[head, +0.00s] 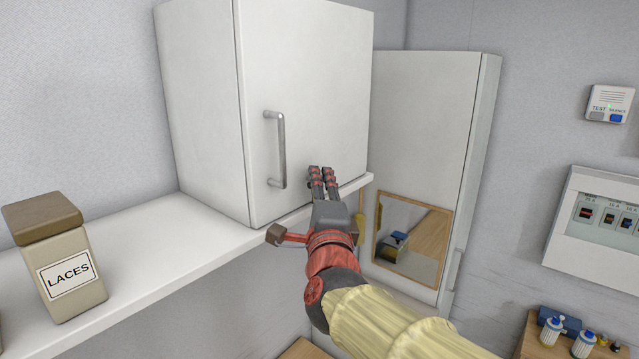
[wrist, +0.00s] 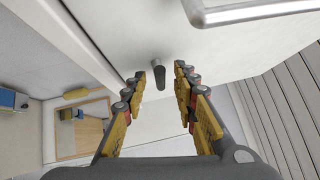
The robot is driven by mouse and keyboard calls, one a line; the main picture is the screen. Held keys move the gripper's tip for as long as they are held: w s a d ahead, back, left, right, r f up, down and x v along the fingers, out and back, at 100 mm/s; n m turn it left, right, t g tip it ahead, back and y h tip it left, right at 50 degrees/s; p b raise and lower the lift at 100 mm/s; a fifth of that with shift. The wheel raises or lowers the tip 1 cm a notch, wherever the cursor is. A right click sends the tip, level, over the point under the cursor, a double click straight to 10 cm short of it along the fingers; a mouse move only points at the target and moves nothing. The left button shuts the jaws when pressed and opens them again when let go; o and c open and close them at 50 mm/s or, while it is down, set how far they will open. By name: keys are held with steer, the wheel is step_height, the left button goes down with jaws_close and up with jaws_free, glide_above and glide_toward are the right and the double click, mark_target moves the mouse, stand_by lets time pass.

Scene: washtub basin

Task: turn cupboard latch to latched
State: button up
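The white cupboard (head: 305,90) stands on a shelf, its door closed or nearly so. A small dark grey lever, apparently the latch (wrist: 158,74), sticks out from the pale door face in the wrist view. I cannot tell its turned position. In the head view it is hidden by my gripper (head: 322,174), at the lower part of the door right of the bar handle (head: 281,150). In the wrist view my gripper (wrist: 164,82) is open, one finger on each side of the latch, with visible gaps and no clear contact.
The bar handle also shows close by in the wrist view (wrist: 245,10). A LACES canister (head: 62,265) stands on the white shelf (head: 165,250) at left. A tall cabinet (head: 425,130) with a framed mirror (head: 412,236) stands behind my gripper. A breaker panel (head: 600,215) is at right.

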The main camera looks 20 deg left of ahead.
steer(key=shift+w, duration=0.15)
steer(key=shift+c, duration=0.6)
jaws_close()
